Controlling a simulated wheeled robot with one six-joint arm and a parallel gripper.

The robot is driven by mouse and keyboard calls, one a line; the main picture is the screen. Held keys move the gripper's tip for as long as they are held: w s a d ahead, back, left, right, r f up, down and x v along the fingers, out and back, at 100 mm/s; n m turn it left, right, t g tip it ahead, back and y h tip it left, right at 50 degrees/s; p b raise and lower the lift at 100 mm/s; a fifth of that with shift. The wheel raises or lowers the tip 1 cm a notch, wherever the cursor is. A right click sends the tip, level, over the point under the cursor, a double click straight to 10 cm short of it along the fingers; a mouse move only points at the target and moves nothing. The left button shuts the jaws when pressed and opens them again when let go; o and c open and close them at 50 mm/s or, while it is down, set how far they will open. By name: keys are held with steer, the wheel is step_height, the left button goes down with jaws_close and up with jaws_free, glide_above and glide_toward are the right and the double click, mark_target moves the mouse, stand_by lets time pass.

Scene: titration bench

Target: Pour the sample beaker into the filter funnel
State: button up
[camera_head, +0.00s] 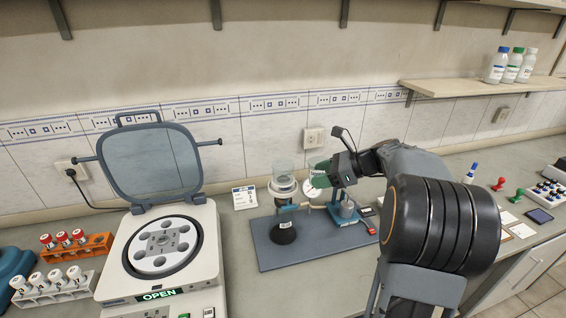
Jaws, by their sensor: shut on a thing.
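The filter funnel (283,186) is a pale ring-like cup with a clear glass upper part. It stands upright on a dark flask (285,232) with a white label, on a blue-grey mat. My gripper (318,176) comes in from the right at the height of the funnel, close beside it. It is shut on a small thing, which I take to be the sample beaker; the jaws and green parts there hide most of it. I cannot tell its tilt or whether anything flows. A pale round face (311,186) shows just below the green parts.
A blue stand with a small glass vessel (347,209) is right of the flask, under my arm. Bare bench lies left of the mat (285,261). Stamps and vials are far right.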

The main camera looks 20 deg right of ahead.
steer(key=shift+w+a+r+g+h+p, duration=0.4)
steer(key=shift+a+r+g+h+p, duration=0.3)
steer(key=shift+h+p, duration=0.4)
steer(key=shift+w+a+r+g+h+p, duration=0.25)
steer(key=shift+a+r+g+h+p, duration=0.25)
steer(key=shift+r+h+p, duration=0.6)
steer(key=shift+w+a+r+g+h+p, duration=0.3)
steer(key=shift+r+g+h+p, duration=0.4)
steer(key=shift+p, duration=0.85)
steer(key=shift+w+a+r+g+h+p, duration=0.2)
steer(key=shift+a+r+g+h+p, duration=0.4)
steer(key=shift+h+p, duration=0.6)
steer(key=shift+d, duration=0.1)
steer(key=shift+r+g+h+p, duration=0.4)
steer(key=shift+r+h+p, duration=0.15)
steer(key=shift+h+p, duration=0.5)
steer(key=shift+w+f, duration=0.1)
steer(key=shift+f, duration=0.15)
steer(key=shift+h, duration=0.25)
steer(key=shift+f+g+h, duration=0.15)
steer(key=shift+g+h, duration=0.15)
steer(key=shift+g, duration=0.1)
